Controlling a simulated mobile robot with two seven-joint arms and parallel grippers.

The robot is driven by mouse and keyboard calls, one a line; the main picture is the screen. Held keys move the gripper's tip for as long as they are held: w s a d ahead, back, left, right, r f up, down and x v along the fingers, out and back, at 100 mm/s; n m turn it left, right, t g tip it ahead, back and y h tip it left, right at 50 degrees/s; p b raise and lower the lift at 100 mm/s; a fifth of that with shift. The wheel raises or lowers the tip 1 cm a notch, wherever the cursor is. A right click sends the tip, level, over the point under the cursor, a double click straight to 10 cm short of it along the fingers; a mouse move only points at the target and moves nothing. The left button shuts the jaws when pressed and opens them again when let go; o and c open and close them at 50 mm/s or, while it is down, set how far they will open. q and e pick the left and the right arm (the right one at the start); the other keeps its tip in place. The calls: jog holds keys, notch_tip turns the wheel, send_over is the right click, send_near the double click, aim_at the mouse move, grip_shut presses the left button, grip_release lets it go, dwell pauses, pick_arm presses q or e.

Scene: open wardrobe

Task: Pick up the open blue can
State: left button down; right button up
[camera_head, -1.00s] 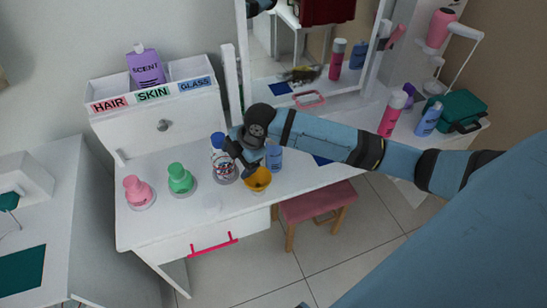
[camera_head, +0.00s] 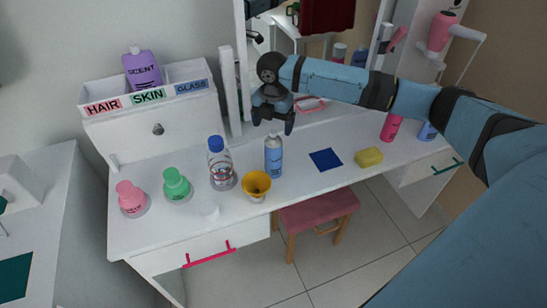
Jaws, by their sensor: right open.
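A blue can (camera_head: 273,156) stands upright on the white vanity table, to the right of a clear bottle with a blue cap (camera_head: 221,164) and behind a yellow cup (camera_head: 256,185). Its top is pale; whether it is open is too small to tell. My right gripper (camera_head: 273,125) is above the can, pointing down with its fingers apart and nothing between them. A second blue container (camera_head: 428,131) is partly hidden behind my right arm at the far right. My left gripper is not in view.
A pink flask (camera_head: 131,197) and a green flask (camera_head: 176,184) stand at the left. A blue cloth (camera_head: 325,159) and yellow sponge (camera_head: 369,157) lie right of the can. The labelled organizer (camera_head: 150,120) and mirror are behind. A pink stool (camera_head: 318,210) is below.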

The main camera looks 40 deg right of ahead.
aim_at(274, 131)
jog(key=shift+f, duration=3.15)
jog(key=shift+d+r, duration=0.1)
jog(key=c, duration=1.5)
